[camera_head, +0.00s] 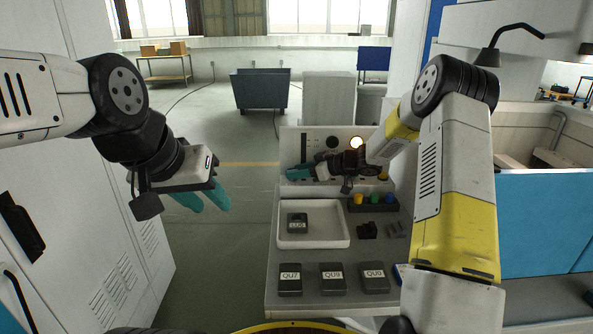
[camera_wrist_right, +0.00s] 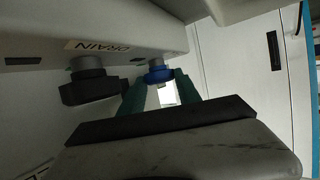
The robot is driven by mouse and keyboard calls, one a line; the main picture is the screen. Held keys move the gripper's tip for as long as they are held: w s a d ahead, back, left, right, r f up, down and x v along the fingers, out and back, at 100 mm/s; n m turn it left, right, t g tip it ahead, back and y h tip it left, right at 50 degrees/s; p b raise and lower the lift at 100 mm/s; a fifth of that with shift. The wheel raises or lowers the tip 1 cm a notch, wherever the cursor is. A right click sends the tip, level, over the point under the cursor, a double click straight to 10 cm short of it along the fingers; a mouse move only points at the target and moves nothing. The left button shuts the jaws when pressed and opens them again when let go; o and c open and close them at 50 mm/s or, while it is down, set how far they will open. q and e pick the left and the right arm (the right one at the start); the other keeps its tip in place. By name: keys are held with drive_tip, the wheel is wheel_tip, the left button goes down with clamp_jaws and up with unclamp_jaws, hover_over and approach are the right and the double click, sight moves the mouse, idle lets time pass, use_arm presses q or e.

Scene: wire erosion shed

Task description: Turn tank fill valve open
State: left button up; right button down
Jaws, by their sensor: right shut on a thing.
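A blue valve knob (camera_wrist_right: 158,75) hangs under a pale panel in the right wrist view, between the teal fingers of my right gripper (camera_wrist_right: 158,90). This gripper is shut on the knob. A dark knob (camera_wrist_right: 90,88) beside a DRAIN label (camera_wrist_right: 98,47) is to the left, apart from the fingers. In the head view my right gripper (camera_head: 298,172) reaches leftward in front of the control panel (camera_head: 312,143); the blue knob cannot be made out there. My left gripper (camera_head: 208,205) is open and empty, left of the bench.
The grey bench (camera_head: 283,262) bears a white tray (camera_head: 340,240) with a dark block (camera_head: 297,223) inside. Several labelled dark blocks (camera_head: 332,278) line its front, and a rack of coloured knobs (camera_head: 374,203) stands behind. A cabinet (camera_head: 80,240) is at left. Floor left of the bench is clear.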

drive_tip(key=shift+w+d+n+g+y, duration=0.15)
drive_tip(key=shift+n+g+y, duration=0.15)
drive_tip(key=shift+n+g, duration=0.45)
drive_tip(key=shift+w+n+g+y, duration=0.1)
drive_tip(key=shift+n+g+y, duration=0.2)
drive_tip(key=shift+n+g, duration=0.45)
drive_tip(key=c, duration=1.1)
unclamp_jaws()
drive_tip(key=shift+v, duration=3.9)
